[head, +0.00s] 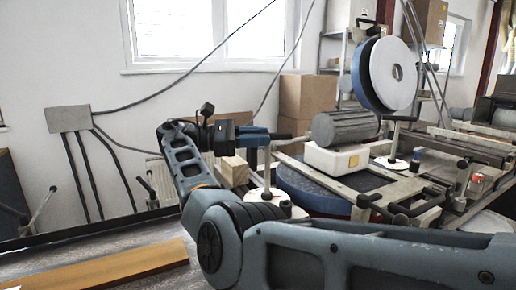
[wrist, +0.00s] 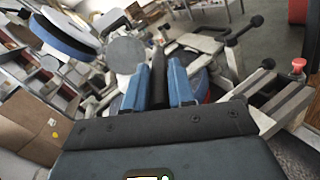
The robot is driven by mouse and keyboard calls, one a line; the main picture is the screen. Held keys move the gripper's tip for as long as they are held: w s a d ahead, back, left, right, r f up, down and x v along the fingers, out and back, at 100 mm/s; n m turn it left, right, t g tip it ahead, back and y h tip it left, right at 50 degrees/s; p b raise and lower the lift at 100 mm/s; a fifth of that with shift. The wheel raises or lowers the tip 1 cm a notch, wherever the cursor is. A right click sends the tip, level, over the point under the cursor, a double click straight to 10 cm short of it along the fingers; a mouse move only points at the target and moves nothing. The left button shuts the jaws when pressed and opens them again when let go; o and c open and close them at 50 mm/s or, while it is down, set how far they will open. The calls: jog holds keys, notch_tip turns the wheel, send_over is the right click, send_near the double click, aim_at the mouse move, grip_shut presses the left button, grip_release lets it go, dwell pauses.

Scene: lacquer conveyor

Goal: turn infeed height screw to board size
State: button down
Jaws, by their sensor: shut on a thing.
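My gripper (head: 268,134) reaches in from the left at the machine's infeed side, its blue fingers beside a grey roller (head: 345,128). In the wrist view my gripper (wrist: 159,67) has its two blue fingers closed on either side of a dark round handle (wrist: 158,84). This looks like the handle of the infeed height screw, but the fingers hide much of it. In the head view the held part cannot be made out clearly. The screw's thread and any height scale cannot be read.
A large white and blue disc (head: 392,73) stands above the machine. A white block (head: 336,160) sits under the roller. Crank handles and rails crowd the right. A wooden board (head: 95,268) lies at the lower left. Cardboard boxes (head: 305,98) stand behind.

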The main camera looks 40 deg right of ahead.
jog(key=shift+w+d+g+b, duration=0.1)
jog(key=shift+g+b, duration=0.2)
jog(key=shift+b, duration=0.1)
jog(key=c, duration=1)
grip_release()
jog(key=shift+y, duration=0.3)
